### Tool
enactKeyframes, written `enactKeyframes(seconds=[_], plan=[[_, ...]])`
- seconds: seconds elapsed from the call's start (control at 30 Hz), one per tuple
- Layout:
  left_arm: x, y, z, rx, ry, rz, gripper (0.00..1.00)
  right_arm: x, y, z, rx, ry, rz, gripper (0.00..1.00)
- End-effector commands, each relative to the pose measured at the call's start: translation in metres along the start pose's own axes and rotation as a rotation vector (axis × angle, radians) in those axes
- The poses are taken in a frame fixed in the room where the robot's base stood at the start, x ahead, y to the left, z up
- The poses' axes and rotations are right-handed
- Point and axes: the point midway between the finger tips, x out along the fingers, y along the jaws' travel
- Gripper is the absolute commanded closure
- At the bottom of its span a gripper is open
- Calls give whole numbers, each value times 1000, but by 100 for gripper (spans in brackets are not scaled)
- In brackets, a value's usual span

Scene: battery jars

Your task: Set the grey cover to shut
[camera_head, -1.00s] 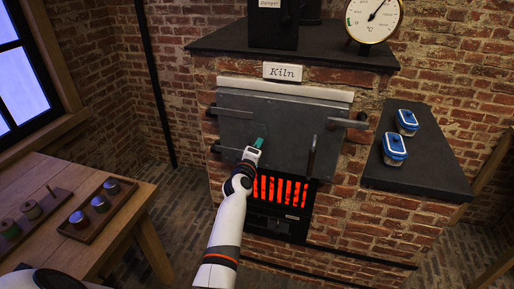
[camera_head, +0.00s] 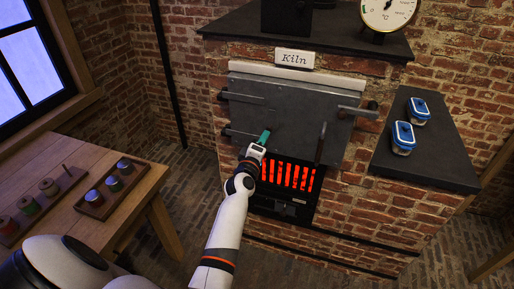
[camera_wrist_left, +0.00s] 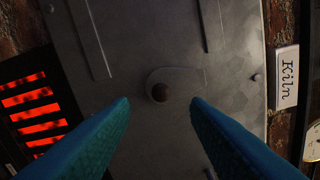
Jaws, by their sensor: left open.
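A grey metal door (camera_head: 290,105) covers the kiln's front below its white sign. In the left wrist view, a small teardrop-shaped grey cover (camera_wrist_left: 190,75) lies on the door plate (camera_wrist_left: 130,35). A dark round spot shows at its lower end; I cannot tell whether it is a hole or a knob. My left gripper (camera_head: 263,139) is in front of the lower part of the door, fingers pointing at it. In the left wrist view its teal fingers (camera_wrist_left: 160,108) are apart and empty, one on each side of the dark spot. The small cover is not discernible in the head view.
Glowing red bars (camera_head: 288,175) show below the door. A dark upright handle (camera_head: 321,143) and a side latch (camera_head: 358,111) stick out on the door's right. A dark ledge (camera_head: 440,165) holds two blue-lidded containers. A wooden table (camera_head: 130,215) with trays of jars stands at left.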

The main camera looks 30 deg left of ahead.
Motion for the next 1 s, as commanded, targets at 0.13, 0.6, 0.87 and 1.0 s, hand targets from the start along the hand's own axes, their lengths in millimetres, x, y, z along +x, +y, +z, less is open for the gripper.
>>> enactKeyframes(seconds=[0.13,0.6,0.87,1.0], plan=[[-33,-3,1,1,0,1,57,-16,0,2,0,0,0,57],[-66,0,0,-2,-1,-2,57,-23,0,2,0,0,0,57],[-66,0,0,-2,-1,-1,57,-23,0,2,0,0,1,57],[-66,1,-1,1,2,2,57,-23,1,2,0,0,1,57]])
